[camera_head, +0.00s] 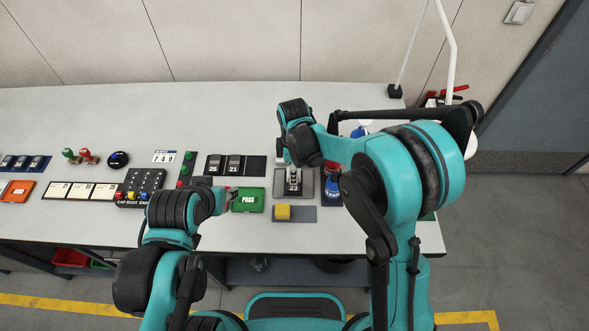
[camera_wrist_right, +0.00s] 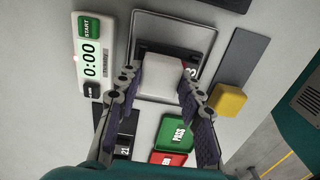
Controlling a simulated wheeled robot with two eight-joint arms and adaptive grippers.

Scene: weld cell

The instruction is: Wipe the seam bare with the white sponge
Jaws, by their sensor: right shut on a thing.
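My right gripper (camera_wrist_right: 162,82) is shut on the white sponge (camera_wrist_right: 162,68), one finger on each side. The sponge is over a grey-framed plate (camera_wrist_right: 205,38) with a dark middle, and it hides part of that middle. I cannot tell whether it touches the plate, and the seam is not clearly visible. In the head view the plate, marked 23 (camera_head: 293,187), lies below my right gripper (camera_head: 293,163). My left gripper (camera_head: 228,196) is low beside the green PASS block (camera_head: 248,199); its fingers are too small to judge.
A yellow block (camera_head: 283,212) sits on a grey mat (camera_head: 304,214) in front of the plate. A white timer (camera_wrist_right: 90,60) reads 0:00. A red block (camera_wrist_right: 168,158) is next to the PASS block in the wrist view. Labelled cards and a keypad (camera_head: 141,186) stand left.

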